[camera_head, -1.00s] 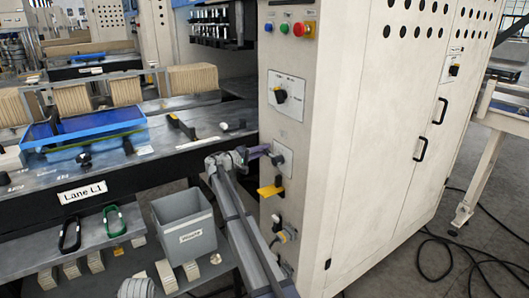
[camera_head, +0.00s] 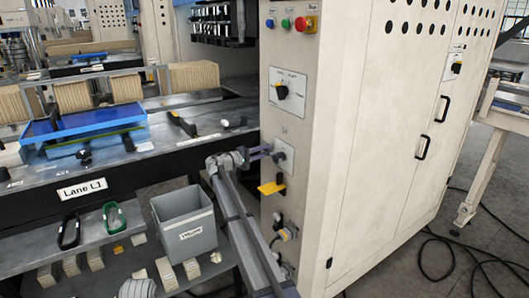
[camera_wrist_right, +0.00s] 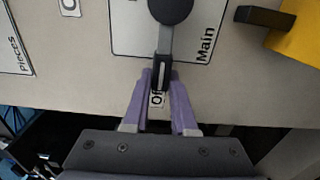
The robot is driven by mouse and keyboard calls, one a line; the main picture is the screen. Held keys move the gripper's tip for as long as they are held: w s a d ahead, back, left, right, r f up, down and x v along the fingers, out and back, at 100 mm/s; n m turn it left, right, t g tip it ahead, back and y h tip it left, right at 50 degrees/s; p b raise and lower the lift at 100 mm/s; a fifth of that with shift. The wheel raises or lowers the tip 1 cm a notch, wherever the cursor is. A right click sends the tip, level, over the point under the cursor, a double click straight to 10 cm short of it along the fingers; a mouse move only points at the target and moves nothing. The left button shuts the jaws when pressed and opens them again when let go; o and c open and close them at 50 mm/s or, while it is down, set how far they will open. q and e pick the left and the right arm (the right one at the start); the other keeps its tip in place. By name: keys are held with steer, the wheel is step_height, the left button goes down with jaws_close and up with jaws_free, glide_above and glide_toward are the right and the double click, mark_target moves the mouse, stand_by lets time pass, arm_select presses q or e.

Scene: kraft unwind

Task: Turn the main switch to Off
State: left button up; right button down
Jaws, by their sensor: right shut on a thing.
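The main switch shows in the right wrist view as a black round knob (camera_wrist_right: 171,9) with a grey lever ending in a black tip (camera_wrist_right: 161,72). Its plate (camera_wrist_right: 128,40) carries the word "Main". My right gripper (camera_wrist_right: 159,90) has purple fingers closed around the lever's tip. In the head view, my right gripper (camera_head: 262,152) is at the switch plate (camera_head: 287,145) on the beige cabinet's narrow face. My left gripper is not in view.
A yellow handle (camera_head: 271,187) sticks out just below the switch plate. Another rotary switch (camera_head: 283,92) and a red button (camera_head: 300,24) are above it. A grey bin (camera_head: 190,240) stands left of my right arm. Black cables (camera_head: 440,262) lie on the floor.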

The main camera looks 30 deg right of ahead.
steer(key=c, duration=0.7)
jaws_free()
steer(key=shift+f, duration=0.1)
steer(key=shift+a, duration=0.1)
steer(key=a, duration=0.7)
steer(key=shift+s+a, duration=0.3)
steer(key=shift+a, duration=0.05)
